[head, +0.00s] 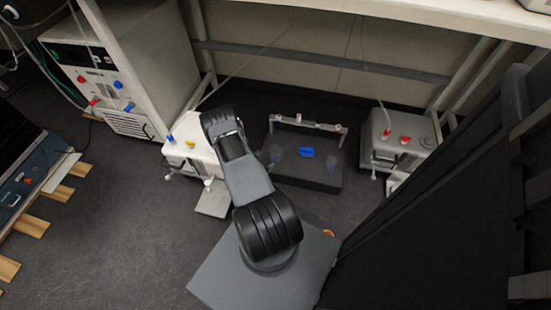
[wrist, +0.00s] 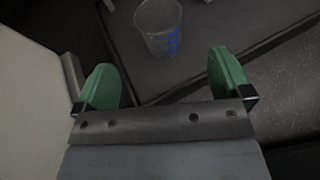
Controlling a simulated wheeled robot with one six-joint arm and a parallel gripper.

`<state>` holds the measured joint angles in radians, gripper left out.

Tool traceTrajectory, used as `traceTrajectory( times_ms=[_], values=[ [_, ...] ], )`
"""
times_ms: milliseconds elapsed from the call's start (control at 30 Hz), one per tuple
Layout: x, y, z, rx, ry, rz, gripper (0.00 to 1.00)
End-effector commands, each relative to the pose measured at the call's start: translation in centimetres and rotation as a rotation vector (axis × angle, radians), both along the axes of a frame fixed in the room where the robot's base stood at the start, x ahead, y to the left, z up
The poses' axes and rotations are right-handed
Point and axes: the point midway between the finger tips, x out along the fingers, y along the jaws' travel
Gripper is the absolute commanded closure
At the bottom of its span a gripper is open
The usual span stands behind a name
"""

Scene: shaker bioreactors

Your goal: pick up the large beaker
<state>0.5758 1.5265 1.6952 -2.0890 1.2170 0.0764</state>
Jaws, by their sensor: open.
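A clear glass beaker (wrist: 155,28) stands in the wrist view at the top centre, ahead of my gripper (wrist: 163,75). It has blue on its right side; I cannot tell whether that is marking or something seen through the glass. My gripper is open, its two green fingers apart, with nothing between them. The beaker lies beyond the fingertips, roughly in line with the gap. In the head view a clear beaker (head: 277,152) stands on the left of a dark platform (head: 310,178), close to my arm, and a smaller clear vessel (head: 332,163) stands on its right.
A blue object (head: 306,152) lies on the platform between the vessels. A metal bar (head: 308,123) spans its back. A white device (head: 188,150) stands left of my arm and a grey device (head: 397,140) right of the platform. A shelf (head: 400,20) overhangs the back.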

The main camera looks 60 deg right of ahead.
Motion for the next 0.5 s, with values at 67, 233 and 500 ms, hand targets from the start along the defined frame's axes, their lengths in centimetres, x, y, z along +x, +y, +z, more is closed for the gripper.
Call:
traceTrajectory(
  times_ms=[67, 233, 500],
  values=[
    [-0.3, -1.5, -1.0, -0.001, 0.000, -0.004, 0.03],
    [-0.5, -4.1, -2.1, -0.001, 0.000, -0.002, 0.03],
    [-0.6, -6.2, -2.7, 0.000, 0.002, -0.001, 0.03]
  ],
)
